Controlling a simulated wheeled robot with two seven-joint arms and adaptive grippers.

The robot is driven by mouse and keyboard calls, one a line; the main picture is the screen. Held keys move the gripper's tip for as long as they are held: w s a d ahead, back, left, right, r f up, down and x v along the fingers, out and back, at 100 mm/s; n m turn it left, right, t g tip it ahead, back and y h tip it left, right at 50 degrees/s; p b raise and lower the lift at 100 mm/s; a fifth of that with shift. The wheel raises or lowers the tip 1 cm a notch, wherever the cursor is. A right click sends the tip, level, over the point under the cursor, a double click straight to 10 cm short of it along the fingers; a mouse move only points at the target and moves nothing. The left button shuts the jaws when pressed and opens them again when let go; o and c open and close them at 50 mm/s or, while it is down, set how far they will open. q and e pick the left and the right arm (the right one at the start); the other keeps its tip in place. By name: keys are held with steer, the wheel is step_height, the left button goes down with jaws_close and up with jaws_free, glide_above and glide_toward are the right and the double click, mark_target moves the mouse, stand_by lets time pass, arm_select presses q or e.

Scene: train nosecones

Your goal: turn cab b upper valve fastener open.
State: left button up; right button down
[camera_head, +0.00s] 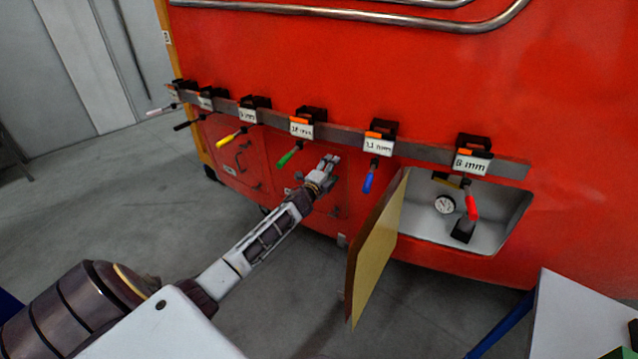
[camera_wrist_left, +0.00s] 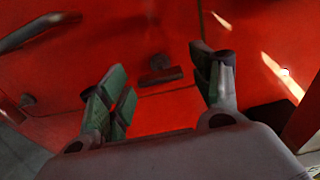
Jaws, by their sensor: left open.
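My left gripper (camera_head: 331,161) is in front of the red train nose, by a closed lower panel (camera_head: 327,203) to the left of an open compartment. In the left wrist view its two green-padded fingers (camera_wrist_left: 159,65) are spread apart with nothing held. A small dark fastener-like piece (camera_wrist_left: 159,76) sits on the red panel between the fingertips, above a seam. I cannot tell whether it touches a finger, or whether it is the cab b upper valve fastener.
A rail (camera_head: 340,132) with labelled holders and coloured-handled tools runs above the gripper. A hatch door (camera_head: 376,255) stands open to the right, beside a compartment (camera_head: 415,213) with a gauge (camera_head: 444,204) and a red handle (camera_head: 471,207). A white table (camera_head: 575,310) is at lower right.

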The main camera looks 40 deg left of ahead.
arm_select(q)
steer(key=s+d, duration=0.1)
steer(key=s, duration=1)
stand_by(0.6)
steer(key=shift+s+d, duration=0.1)
steer(key=shift+s, duration=0.05)
steer(key=shift+n, duration=0.5)
